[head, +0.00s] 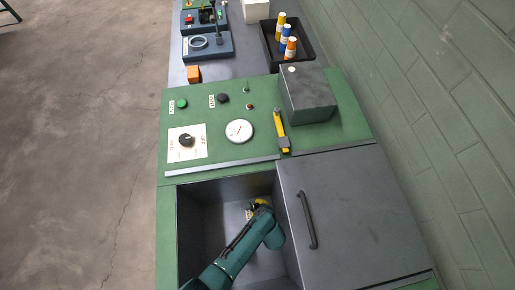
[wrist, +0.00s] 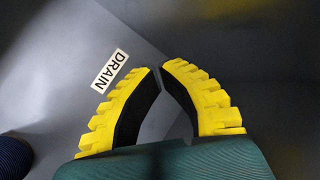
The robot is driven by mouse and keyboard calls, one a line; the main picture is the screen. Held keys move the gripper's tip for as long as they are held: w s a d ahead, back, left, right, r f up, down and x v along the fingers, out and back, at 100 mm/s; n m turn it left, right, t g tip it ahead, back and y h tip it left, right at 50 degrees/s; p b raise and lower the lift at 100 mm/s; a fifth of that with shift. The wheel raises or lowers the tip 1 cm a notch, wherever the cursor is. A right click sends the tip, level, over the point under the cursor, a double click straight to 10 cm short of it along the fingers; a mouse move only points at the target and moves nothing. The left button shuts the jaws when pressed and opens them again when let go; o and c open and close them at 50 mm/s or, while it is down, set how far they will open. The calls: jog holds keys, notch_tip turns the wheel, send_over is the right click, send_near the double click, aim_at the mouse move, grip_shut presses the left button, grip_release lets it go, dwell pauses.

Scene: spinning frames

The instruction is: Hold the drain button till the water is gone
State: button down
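My gripper (head: 260,204) reaches down into the open grey tank (head: 201,215) in the green machine. In the wrist view its yellow fingers (wrist: 162,70) with black pads curve in until the tips almost meet; nothing shows between them. A white DRAIN label (wrist: 110,71) lies just left of the fingertips. The drain button itself is not visible; the fingers may cover it, and I cannot tell whether they touch it. No water surface can be made out in the tank, and the floor beyond the fingers looks plain grey.
A grey lid with a dark handle (head: 308,219) covers the tank's right side. Behind is a green panel with a dial (head: 187,141), gauge (head: 239,131), green button (head: 181,104) and yellow-handled lever (head: 280,130). A grey box (head: 308,96) stands at right. A brick wall runs along the right.

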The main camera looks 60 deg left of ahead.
jog(key=shift+f+b, duration=0.45)
jog(key=shift+f, duration=0.6)
dwell(0.5)
jog(key=shift+f+b, duration=0.35)
jog(key=shift+f, duration=0.1)
jog(key=shift+f+b, duration=0.5)
jog(key=shift+f, duration=0.05)
dwell(0.5)
jog(key=shift+r, duration=0.15)
dwell(2.0)
jog(key=shift+r+p, duration=0.85)
jog(key=shift+p, duration=0.15)
jog(key=shift+r, duration=0.1)
notch_tip(320, 180, up, 5)
jog(key=p, duration=0.5)
